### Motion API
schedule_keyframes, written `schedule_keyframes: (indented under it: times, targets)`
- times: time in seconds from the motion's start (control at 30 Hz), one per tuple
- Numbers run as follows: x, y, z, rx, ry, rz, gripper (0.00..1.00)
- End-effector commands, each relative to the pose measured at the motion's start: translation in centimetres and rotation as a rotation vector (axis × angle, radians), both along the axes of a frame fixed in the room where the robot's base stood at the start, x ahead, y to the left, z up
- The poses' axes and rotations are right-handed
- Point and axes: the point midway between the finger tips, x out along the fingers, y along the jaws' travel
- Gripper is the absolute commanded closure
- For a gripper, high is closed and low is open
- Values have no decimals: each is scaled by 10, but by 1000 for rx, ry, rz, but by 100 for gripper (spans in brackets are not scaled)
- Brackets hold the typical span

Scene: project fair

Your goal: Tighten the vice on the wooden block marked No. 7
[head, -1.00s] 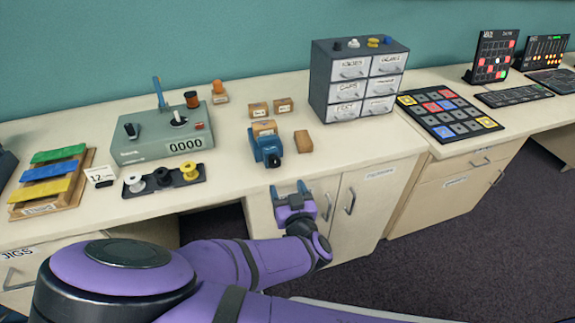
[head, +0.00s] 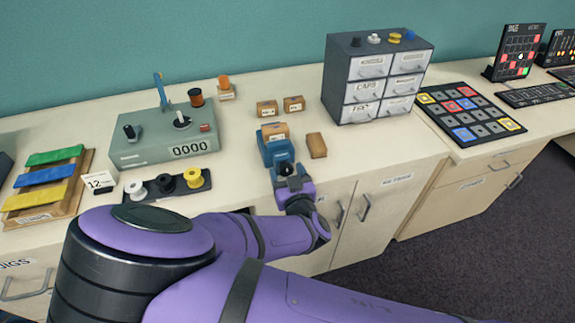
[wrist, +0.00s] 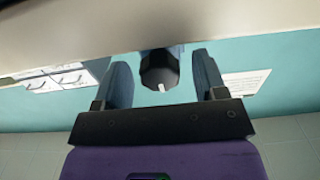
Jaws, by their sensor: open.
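The blue vice (head: 279,153) stands at the front edge of the bench. A wooden block (head: 275,131) with a pale label sits in its top; I cannot read the number. My gripper (head: 287,172) is at the vice's front end, just off the bench edge. In the wrist view my gripper (wrist: 162,82) is open, one finger on each side of a dark faceted knob (wrist: 160,72) with a white mark. Gaps show on both sides, so the fingers are apart from the knob. The vice jaws are mostly hidden in the wrist view.
Loose wooden blocks lie behind the vice (head: 267,108) (head: 294,105) and to its right (head: 317,146). A drawer cabinet (head: 340,80) stands behind right. A green counter box (head: 140,148) and a spool rack (head: 150,200) are to the left. Cupboard doors are below the bench edge.

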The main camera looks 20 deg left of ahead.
Motion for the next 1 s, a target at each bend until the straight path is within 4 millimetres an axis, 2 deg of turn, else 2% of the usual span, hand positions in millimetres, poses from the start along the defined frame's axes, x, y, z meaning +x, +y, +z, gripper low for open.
schedule_keyframes:
  times: [0.23, 0.27, 0.47, 0.77, 1.0]
  targets:
    - [0, 1, 0, 0, 0, 1, 35]
    - [0, 1, 0, 0, 0, 1, 37]
    - [0, 0, 0, 0, 0, 0, 83]
    - [0, 0, 0, 21, 14, -1, 84]
    - [0, 0, -1, 119, 75, -2, 84]
